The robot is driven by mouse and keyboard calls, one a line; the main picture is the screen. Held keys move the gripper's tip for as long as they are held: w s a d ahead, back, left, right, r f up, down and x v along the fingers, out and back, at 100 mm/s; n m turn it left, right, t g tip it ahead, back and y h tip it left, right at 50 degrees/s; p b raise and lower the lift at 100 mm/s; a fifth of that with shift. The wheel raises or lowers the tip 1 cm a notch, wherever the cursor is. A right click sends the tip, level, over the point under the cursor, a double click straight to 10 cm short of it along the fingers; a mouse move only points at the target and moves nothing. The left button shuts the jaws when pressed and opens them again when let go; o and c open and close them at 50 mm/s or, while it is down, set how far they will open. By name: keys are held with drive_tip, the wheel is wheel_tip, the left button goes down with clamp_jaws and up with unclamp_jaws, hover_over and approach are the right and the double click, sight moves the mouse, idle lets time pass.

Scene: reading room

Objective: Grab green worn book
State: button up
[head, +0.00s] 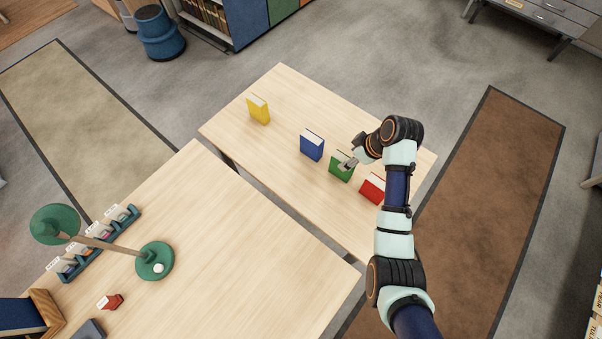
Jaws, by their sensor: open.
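The green book (338,172) stands upright on the far wooden table, between a blue book and a red book. My gripper (346,164) is at the top of the green book and covers part of its upper edge. The gripper is open. I cannot tell from this view whether its fingers straddle the book or touch it. The wear on the book is too small to make out.
The blue book (312,145) stands left of the green one and the red book (372,187) right of it, partly behind my arm. A yellow book (258,110) stands farther left. The nearer table (230,250) holds a green lamp (154,262).

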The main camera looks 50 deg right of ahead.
drive_tip(key=shift+s+d+f, duration=0.25)
drive_tip(key=shift+s+d, duration=0.1)
drive_tip(key=shift+d, duration=0.05)
drive_tip(key=shift+w+d+f, duration=0.1)
drive_tip(key=shift+w+f, duration=0.05)
drive_tip(key=shift+f, duration=0.35)
drive_tip(key=shift+w+d+f, duration=0.1)
drive_tip(key=shift+f, duration=0.4)
drive_tip(key=b+x, duration=0.2)
drive_tip(key=x, duration=0.3)
drive_tip(key=shift+w+a+f, duration=0.1)
drive_tip(key=shift+w+f, duration=0.05)
clamp_jaws()
